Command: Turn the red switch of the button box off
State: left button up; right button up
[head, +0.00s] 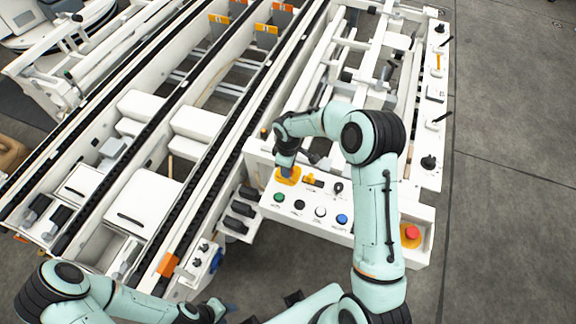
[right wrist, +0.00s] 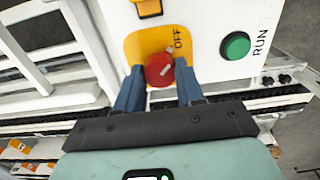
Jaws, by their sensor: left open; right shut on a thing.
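The red switch (right wrist: 158,70) sits on a yellow plate marked OFF in the right wrist view. A short pale mark lies slantwise on its face. My right gripper (right wrist: 158,88) has its blue fingers on both sides of the switch, shut on it. In the head view, my right gripper (head: 287,168) is over the yellow plate (head: 291,178) of the white button box (head: 300,217) and hides the switch. My left gripper (head: 218,309) is open and apart from the box, low in the head view and partly cut off.
A green RUN button (right wrist: 235,45) is right of the switch in the wrist view. Black, white and blue (head: 342,219) buttons line the box front. A red mushroom button (head: 411,233) stands at its right end. Conveyor rails (head: 200,100) fill the left; grey floor (head: 510,150) is clear at right.

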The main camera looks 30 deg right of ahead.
jog(key=shift+w, duration=0.1)
jog(key=o, duration=1)
jog(key=shift+o, duration=0.2)
jog(key=shift+r, duration=0.15)
notch_tip(320, 180, up, 13)
